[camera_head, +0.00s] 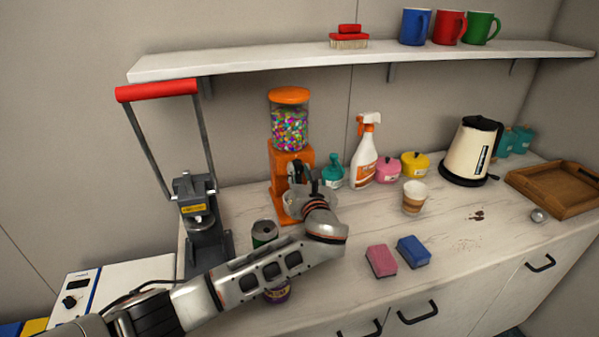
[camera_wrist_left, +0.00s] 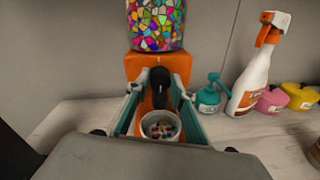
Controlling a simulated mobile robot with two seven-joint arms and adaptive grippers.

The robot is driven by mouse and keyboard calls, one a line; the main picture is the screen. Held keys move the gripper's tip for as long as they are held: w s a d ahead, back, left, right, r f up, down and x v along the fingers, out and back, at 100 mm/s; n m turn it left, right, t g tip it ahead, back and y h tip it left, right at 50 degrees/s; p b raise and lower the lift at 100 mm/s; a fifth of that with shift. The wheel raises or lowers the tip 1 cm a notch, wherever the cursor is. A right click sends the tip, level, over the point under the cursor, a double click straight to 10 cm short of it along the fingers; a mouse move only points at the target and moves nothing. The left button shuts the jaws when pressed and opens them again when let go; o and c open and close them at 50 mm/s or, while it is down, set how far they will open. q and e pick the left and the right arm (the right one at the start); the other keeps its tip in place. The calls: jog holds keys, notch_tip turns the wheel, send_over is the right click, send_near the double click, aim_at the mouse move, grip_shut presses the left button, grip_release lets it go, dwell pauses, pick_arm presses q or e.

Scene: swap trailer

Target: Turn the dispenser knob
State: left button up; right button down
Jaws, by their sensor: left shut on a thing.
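The orange dispenser (camera_head: 277,163) stands on the counter below the shelf, with a clear globe of colourful candies (camera_head: 289,130) and an orange lid. Its dark knob (camera_wrist_left: 158,78) is on the front, between my fingers in the left wrist view. My left gripper (camera_head: 298,178) reaches the dispenser's front and is shut on the knob; its fingers (camera_wrist_left: 161,92) lie on either side of it. A pale round cup (camera_wrist_left: 161,119) with several candies in it sits below the knob. My arm hides part of the dispenser's base in the head view. My right gripper is not in view.
A lever press (camera_head: 205,235) with a red handle stands left. A can (camera_head: 264,233) is close beside my left arm. A spray bottle (camera_head: 364,155), small pots and a paper cup (camera_head: 414,197) stand right. Two sponges (camera_head: 412,251) lie in front. The shelf (camera_head: 250,62) hangs above.

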pick_arm(q)
jog(key=shift+m, duration=0.6)
jog(key=o, duration=1.1)
jog(key=shift+s+d, duration=0.1)
jog(key=shift+s, duration=0.25)
jog(key=v, duration=1.1)
jog(key=shift+r, duration=0.2)
jog(key=shift+s, duration=0.1)
